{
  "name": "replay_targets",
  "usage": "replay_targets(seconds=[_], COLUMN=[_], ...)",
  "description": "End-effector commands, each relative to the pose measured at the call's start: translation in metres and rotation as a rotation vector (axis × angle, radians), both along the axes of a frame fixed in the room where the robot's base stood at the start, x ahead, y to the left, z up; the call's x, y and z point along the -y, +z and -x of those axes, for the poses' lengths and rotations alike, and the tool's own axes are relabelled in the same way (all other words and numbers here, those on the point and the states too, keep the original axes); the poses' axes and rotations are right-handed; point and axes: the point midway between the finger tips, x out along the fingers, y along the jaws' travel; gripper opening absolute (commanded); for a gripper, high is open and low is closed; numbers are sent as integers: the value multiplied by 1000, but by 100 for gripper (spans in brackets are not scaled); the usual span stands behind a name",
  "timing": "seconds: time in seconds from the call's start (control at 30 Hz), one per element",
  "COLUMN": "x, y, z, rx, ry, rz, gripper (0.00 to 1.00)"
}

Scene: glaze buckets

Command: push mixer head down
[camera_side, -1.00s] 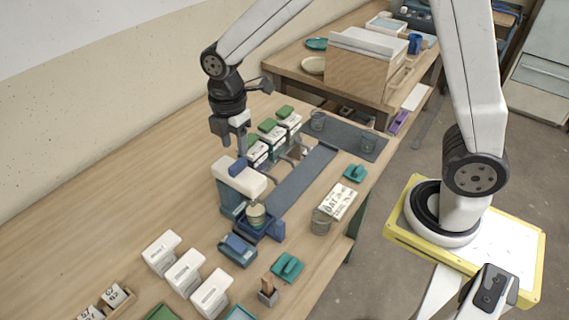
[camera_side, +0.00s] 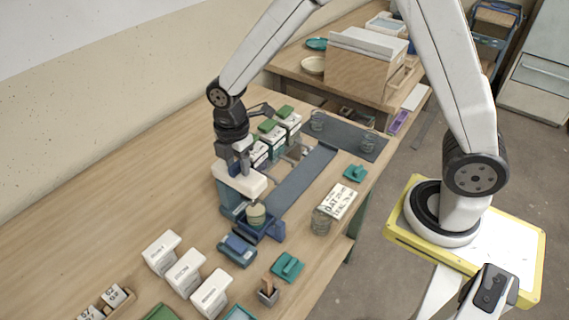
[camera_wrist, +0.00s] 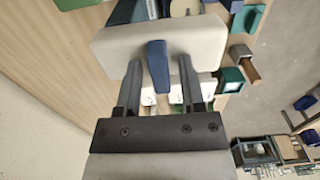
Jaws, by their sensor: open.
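The mixer stands on the wooden table, with a white head (camera_side: 240,181) over a blue-grey base (camera_side: 265,229). The head looks roughly level in the side view. A pale yellow-green bucket (camera_side: 256,215) sits under its front end. My gripper (camera_side: 239,167) is pointed down at the top of the head. In the wrist view the white head (camera_wrist: 185,42) lies beyond my fingers. A blue lever (camera_wrist: 157,66) on the head stands between the two open fingers. I cannot tell whether the fingers touch the head or lever.
The table to the left is clear.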

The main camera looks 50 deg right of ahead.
Motion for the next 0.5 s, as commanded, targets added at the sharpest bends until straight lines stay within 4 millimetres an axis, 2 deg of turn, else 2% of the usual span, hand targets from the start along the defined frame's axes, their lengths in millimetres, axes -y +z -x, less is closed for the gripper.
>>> replay_targets(seconds=[0.03, 0.17, 0.2, 0.5], x=[0, 0, 0, 0], y=[0, 0, 0, -3], z=[0, 0, 0, 0], rx=[0, 0, 0, -1], ry=[0, 0, 0, 0], rz=[0, 0, 0, 0], gripper=[47, 6, 0, 0])
